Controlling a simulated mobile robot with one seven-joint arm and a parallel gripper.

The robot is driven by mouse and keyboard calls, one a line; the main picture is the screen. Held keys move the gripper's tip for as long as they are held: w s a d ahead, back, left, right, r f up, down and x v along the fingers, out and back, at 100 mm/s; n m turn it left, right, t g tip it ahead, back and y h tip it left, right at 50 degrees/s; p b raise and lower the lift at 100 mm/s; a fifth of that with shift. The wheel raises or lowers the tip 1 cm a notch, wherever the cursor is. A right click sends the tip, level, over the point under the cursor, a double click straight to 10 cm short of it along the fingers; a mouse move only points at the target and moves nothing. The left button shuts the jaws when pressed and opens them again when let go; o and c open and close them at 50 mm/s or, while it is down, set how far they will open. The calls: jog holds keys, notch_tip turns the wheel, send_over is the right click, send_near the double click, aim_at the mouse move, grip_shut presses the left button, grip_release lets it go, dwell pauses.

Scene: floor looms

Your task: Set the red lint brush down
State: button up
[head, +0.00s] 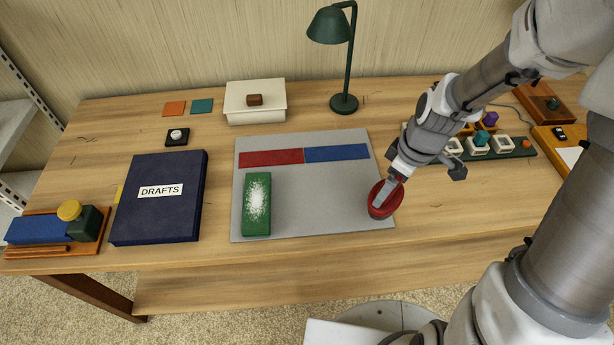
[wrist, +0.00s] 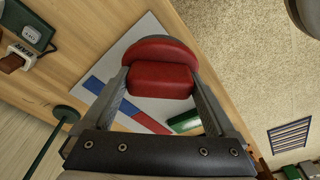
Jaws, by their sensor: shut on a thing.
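The red lint brush (head: 381,201) is at the right edge of the grey mat (head: 310,215) in the head view. My gripper (head: 391,190) is shut on it from above. In the wrist view the red brush (wrist: 161,72) sits between both fingers of my gripper (wrist: 163,92), with its rounded head beyond the fingertips. I cannot tell whether the brush touches the mat. The mat bears a red strip (head: 271,158), a blue strip (head: 336,153) and a green block (head: 257,204) with white specks on top.
A dark blue DRAFTS binder (head: 160,205) lies left of the mat. A white box (head: 255,103) and a green lamp (head: 343,102) stand behind it. A green tray (head: 515,152) with several small items is at right. The mat's middle is clear.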

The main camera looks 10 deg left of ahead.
jog(key=s+n, duration=0.1)
jog(key=a+n, duration=0.1)
jog(key=n, duration=0.1)
jog(key=s+r+n, duration=0.1)
jog(key=n, duration=0.1)
jog(key=shift+s+a+g, duration=0.25)
jog(key=shift+s+g, duration=0.1)
jog(key=shift+g, duration=0.05)
jog(key=shift+w+a+f+n+b, duration=0.3)
jog(key=shift+w+a+f+n, duration=0.35)
jog(key=shift+w+a+f, duration=0.7)
jog(key=shift+w+a+f+n+b, duration=0.25)
jog(key=shift+w+a+f+n, duration=0.45)
jog(key=shift+w+f, duration=1.1)
jog(key=shift+w+a+f+n+b, duration=0.3)
jog(key=shift+w+a+f+n, duration=0.25)
jog(key=shift+w+a+f, duration=1.05)
jog(key=shift+s+d+f, duration=0.45)
jog(key=shift+d+f, duration=0.05)
jog(key=shift+d, duration=0.05)
jog(key=shift+f, duration=0.15)
jog(key=o, duration=1.6)
jog(key=shift+c, duration=0.2)
